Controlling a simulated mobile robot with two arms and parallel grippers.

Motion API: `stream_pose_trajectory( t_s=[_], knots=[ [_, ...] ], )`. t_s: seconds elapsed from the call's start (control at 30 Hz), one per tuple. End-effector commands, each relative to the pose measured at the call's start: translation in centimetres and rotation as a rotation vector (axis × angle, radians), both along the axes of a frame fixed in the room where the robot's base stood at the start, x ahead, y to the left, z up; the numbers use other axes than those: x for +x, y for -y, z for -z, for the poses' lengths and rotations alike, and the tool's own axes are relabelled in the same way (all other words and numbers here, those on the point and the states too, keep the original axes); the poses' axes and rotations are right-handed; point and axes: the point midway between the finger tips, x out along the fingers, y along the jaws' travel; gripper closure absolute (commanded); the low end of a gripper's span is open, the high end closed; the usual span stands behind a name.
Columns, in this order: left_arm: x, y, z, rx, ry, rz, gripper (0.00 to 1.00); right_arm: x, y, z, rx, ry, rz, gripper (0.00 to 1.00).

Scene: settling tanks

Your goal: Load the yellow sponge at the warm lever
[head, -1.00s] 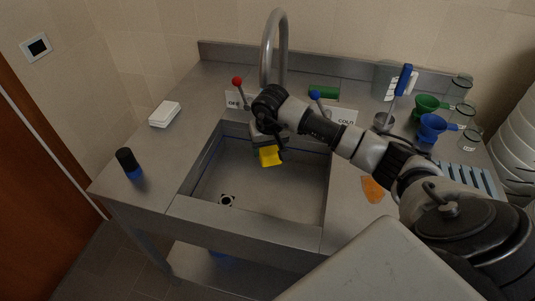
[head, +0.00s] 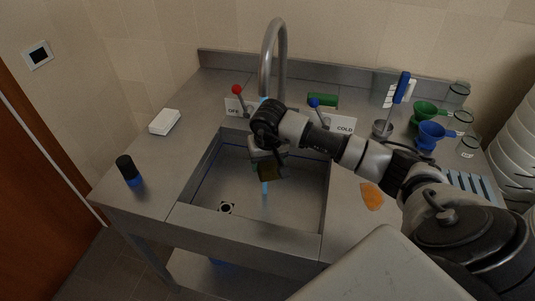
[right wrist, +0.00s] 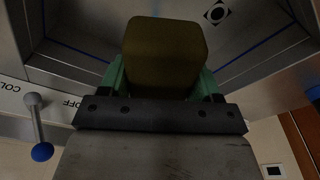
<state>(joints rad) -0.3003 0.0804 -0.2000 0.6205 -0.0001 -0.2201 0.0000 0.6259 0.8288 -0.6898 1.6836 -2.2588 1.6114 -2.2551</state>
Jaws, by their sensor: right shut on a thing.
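The yellow sponge (head: 271,173) looks dark olive now and hangs over the sink basin; it also shows in the right wrist view (right wrist: 165,52). My right gripper (head: 268,160) is shut on it, with its green fingers on either side in the right wrist view (right wrist: 162,82). A bluish water stream (head: 265,188) shows below the sponge, under the curved faucet (head: 267,55). The red-knobbed lever (head: 238,92) stands left of the faucet. The blue-knobbed lever (head: 315,105) stands to its right by a COLD label (head: 344,125). My left gripper is not in view.
The sink basin (head: 215,178) has a drain (head: 227,208) at front left. A white box (head: 164,122) and a dark bottle (head: 129,170) stand on the left counter. Funnels (head: 431,132), glass jars and an orange piece (head: 372,196) occupy the right side.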

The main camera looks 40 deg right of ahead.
Motion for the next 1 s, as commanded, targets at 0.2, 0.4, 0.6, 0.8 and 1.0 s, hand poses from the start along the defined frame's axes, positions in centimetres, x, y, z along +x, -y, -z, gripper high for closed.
stream_pose_trajectory(
  t_s=[0.2,0.4,0.6,0.8,1.0],
  knots=[
    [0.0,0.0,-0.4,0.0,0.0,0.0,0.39,-1.4,-1.1,0.0,-0.001,0.0,-0.002,0.56],
    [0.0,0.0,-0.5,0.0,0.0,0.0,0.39,-2.6,-2.2,0.0,-0.001,0.001,-0.002,0.56],
    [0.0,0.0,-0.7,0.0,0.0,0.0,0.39,-3.7,-3.1,0.0,0.0,0.0,-0.002,0.56],
    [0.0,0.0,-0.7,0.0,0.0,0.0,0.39,-4.0,-3.3,0.0,0.0,0.0,0.001,0.56],
    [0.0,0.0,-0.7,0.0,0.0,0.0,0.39,-3.9,-3.3,0.0,0.0,0.0,0.0,0.56]
  ],
)
